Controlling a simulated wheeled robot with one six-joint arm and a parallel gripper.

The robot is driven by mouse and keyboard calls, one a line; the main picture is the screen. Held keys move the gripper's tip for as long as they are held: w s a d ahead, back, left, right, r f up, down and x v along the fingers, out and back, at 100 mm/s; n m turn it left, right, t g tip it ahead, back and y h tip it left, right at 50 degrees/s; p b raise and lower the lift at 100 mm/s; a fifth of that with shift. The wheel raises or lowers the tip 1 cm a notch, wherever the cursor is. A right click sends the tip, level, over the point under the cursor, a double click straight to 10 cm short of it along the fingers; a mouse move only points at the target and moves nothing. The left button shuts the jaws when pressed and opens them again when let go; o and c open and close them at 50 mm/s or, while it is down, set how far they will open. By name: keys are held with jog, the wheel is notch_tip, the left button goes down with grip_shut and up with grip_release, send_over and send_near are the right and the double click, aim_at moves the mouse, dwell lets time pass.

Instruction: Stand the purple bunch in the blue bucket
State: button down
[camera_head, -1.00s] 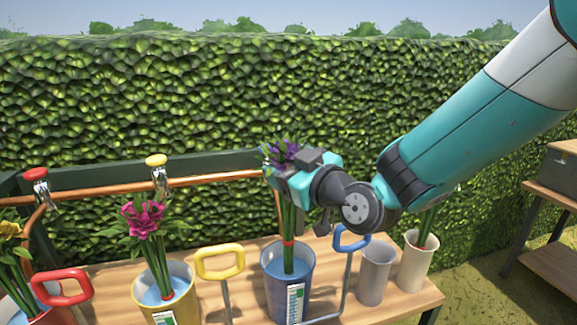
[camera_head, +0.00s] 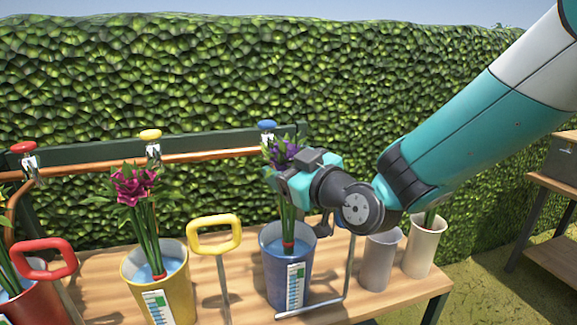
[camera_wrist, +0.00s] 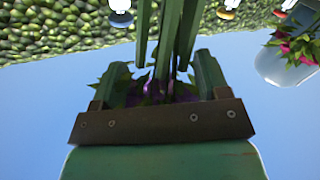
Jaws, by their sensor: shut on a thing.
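The purple bunch (camera_head: 289,222) has long green stems tied with a red band and purple blossoms on top. It stands nearly upright, its lower stems and band inside the blue bucket (camera_head: 272,268), which has a scale label on its front. My gripper (camera_head: 278,182) is shut on the upper stems, just below the blossoms and above the bucket rim. The wrist view shows the stems (camera_wrist: 178,35) and part of the purple blossoms (camera_wrist: 157,92) close up. The stem ends are hidden in the bucket.
A yellow bucket (camera_head: 134,275) with magenta flowers and a red bucket (camera_head: 40,312) stand to the left. A yellow handle (camera_head: 214,234) rises beside the blue bucket. Grey (camera_head: 377,262) and cream (camera_head: 421,252) pots stand close on the right. Taps line the rail behind.

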jog(key=shift+c, duration=0.2)
grip_release()
jog(key=b+v, duration=1.2)
jog(key=v, duration=0.5)
jog(key=shift+s, duration=0.2)
jog(key=shift+d+r, duration=0.1)
